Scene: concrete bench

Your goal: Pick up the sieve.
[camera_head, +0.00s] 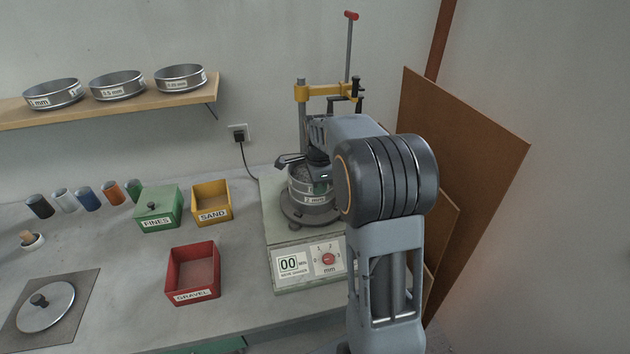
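A round metal sieve (306,194) with a "2 mm" label sits on the sieve shaker (279,251) at the middle of the bench. Grey grainy material shows inside its rim. My gripper (301,161) is over the top of this sieve, with my arm coming in from the right. One dark fingertip points left above the rim; the rest is hidden by my wrist, so I cannot tell its opening or whether it touches the sieve. Three more sieves stand on the wall shelf: left sieve (53,94), middle sieve (118,86) and right sieve (181,78).
The shaker's yellow clamp (328,91) rises behind the sieve. Left of the shaker are a green FINES box (159,222), a yellow SAND box (212,214) and a red GRAVEL box (195,296). A round lid (50,312) lies front left. Brown boards (455,150) lean at right.

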